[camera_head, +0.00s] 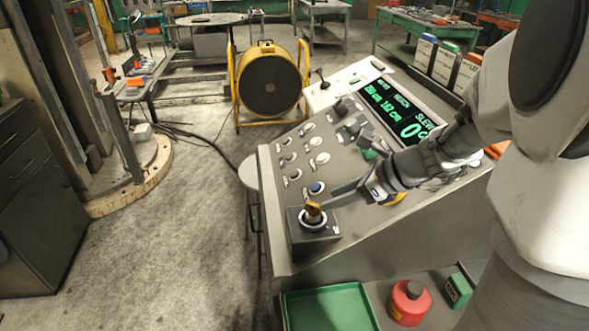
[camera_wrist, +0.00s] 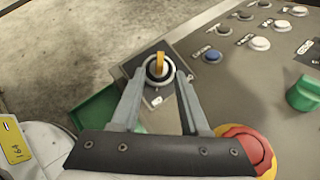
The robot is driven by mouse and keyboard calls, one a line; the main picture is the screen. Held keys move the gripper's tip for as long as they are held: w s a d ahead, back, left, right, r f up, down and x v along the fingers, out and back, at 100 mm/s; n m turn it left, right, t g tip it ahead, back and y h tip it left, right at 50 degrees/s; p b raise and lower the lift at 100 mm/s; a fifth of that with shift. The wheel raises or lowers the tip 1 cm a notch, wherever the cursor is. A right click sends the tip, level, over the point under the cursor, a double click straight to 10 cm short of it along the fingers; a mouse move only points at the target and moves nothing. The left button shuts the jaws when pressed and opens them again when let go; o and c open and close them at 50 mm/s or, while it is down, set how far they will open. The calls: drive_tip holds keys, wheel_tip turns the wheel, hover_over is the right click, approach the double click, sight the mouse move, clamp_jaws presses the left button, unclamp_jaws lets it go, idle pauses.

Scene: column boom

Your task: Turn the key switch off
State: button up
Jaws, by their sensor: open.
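The key switch (camera_head: 313,217) sits on a dark square plate at the lower left corner of the sloped control console. Its key is brass-yellow and stands up from a round silver collar. In the wrist view the key switch (camera_wrist: 158,66) is at top centre, just beyond my fingertips. My gripper (camera_head: 335,201) reaches in from the right over the console, close beside the key. In the wrist view my gripper (camera_wrist: 160,82) is open, with one finger on each side of the collar's near edge. Whether the fingers touch the switch I cannot tell.
A red and yellow emergency button (camera_wrist: 247,148) and a green knob (camera_wrist: 303,94) stand near my gripper. A blue button (camera_head: 317,188) and several white buttons are above the switch. A green tray (camera_head: 330,306) and red canister (camera_head: 408,302) sit below the console.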

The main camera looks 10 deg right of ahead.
sight(316, 205)
drive_tip(key=b+x, duration=0.1)
drive_tip(key=x, duration=0.6)
drive_tip(key=shift+a, duration=0.1)
clamp_jaws()
